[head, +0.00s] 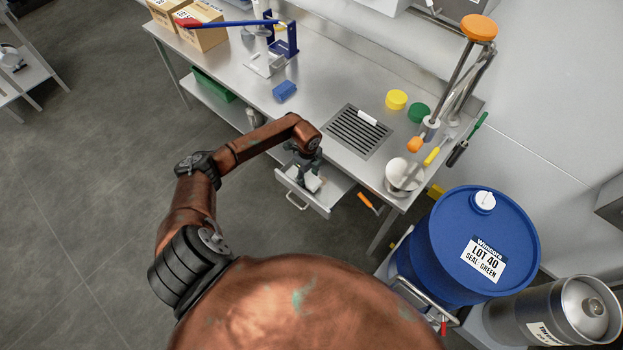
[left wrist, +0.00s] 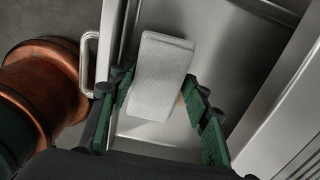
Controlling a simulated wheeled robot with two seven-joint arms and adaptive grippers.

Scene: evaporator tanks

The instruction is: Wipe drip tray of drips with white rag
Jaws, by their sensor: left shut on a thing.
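My left gripper (head: 309,176) is over the tray, pointing down. It is shut on the white rag (head: 313,183). In the left wrist view the rag (left wrist: 158,75) is a folded pale block between the green-padded fingers, with the bare metal of the tray (left wrist: 218,50) around it. I cannot tell whether the rag touches the tray floor. I see no clear drips; the rag and fingers hide part of the floor. My right gripper is not in view.
The bench holds a slotted grate (head: 357,133) with a white piece on it, a blue block (head: 284,91), a yellow lid (head: 396,99) and a green lid (head: 418,113). A blue drum (head: 440,235) and a steel keg (head: 545,312) stand at right.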

